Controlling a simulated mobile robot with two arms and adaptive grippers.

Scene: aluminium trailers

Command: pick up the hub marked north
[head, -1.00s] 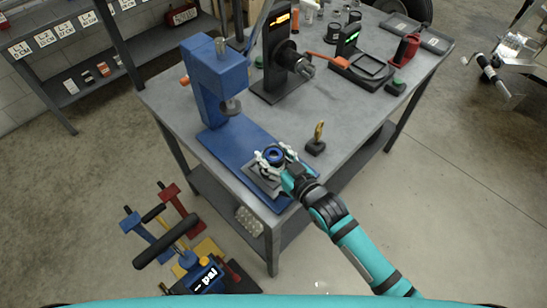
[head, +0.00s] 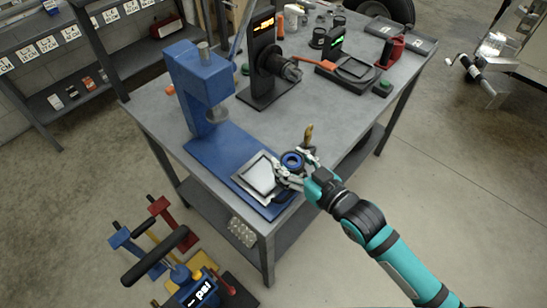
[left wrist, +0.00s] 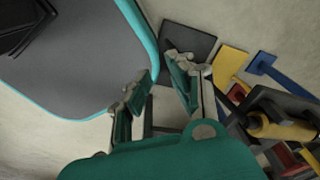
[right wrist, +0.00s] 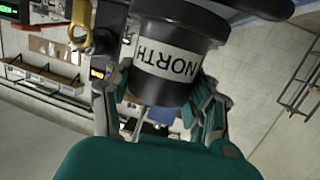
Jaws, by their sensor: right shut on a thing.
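The hub marked NORTH (right wrist: 172,62) is a dark cylinder with a white label, which reads upside down in the right wrist view. In the head view the hub (head: 292,159) shows a blue ring on top. My right gripper (head: 288,172) is shut on it, with fingers on both sides. It is over the front right edge of the blue press base, beside the grey square plate (head: 256,176). The gap beneath it is hard to judge. My left gripper (left wrist: 160,80) shows only in its wrist view, open and empty.
The blue press (head: 205,85) stands behind the plate on the grey table (head: 345,120). A small stand with a brass-coloured piece (head: 308,134) is just behind the hub. A black machine (head: 262,62) stands further back. A pump with a psi display (head: 200,292) is on the floor at front left.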

